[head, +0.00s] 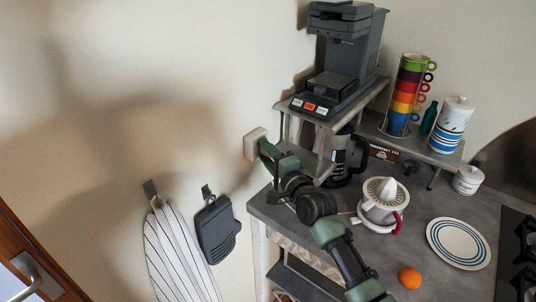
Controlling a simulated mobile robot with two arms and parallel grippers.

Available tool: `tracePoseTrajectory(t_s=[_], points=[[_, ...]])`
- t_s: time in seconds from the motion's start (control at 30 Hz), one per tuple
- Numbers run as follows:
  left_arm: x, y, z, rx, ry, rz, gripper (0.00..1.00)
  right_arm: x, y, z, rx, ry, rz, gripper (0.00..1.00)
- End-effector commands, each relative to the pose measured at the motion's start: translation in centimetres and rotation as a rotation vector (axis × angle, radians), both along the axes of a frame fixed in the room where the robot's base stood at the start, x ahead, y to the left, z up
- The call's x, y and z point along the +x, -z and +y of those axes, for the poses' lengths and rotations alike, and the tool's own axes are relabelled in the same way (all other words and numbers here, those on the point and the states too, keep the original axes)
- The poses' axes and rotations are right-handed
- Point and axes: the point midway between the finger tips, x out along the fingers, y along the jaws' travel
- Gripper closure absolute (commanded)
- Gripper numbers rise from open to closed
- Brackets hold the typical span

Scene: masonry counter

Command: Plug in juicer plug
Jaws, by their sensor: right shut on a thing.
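The white juicer (383,203) with its ribbed cone stands upright on the grey counter, right of my right arm. A beige wall socket box (255,142) is on the wall just beyond the counter's left end. My right gripper (268,152) is right at this box, its tips against or very close to its right side. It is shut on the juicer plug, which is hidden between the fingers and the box. I cannot tell whether the plug sits in the socket. My left gripper is out of view.
A metal shelf (311,161) with a coffee machine (340,58) stands close beside my right gripper, above a dark coffee pot (338,162). A striped towel (178,258) and dark oven mitt (216,231) hang below. An orange (409,278) and plate (458,244) lie on the counter.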

Motion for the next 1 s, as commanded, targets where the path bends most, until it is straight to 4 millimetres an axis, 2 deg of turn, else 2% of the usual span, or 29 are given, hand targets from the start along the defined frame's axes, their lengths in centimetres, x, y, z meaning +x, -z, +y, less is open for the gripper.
tracePoseTrajectory(t_s=[0.03,0.07,0.1,0.13,0.57,1.0], points=[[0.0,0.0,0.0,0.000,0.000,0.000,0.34,0.0,-0.3,0.1,0.003,-0.001,-0.004,1.00],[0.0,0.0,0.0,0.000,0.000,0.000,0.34,0.0,-0.3,0.1,0.003,-0.001,-0.004,0.56],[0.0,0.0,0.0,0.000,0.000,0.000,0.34,0.0,-0.3,0.1,0.003,-0.001,-0.004,0.45],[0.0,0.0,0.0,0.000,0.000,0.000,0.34,0.0,-0.3,0.1,0.003,-0.001,-0.004,0.39],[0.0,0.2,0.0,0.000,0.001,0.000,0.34,-0.6,0.1,-0.3,0.003,-0.001,-0.001,0.39],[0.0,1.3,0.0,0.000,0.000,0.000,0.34,-5.9,0.0,-3.5,0.003,-0.001,-0.003,0.39]])
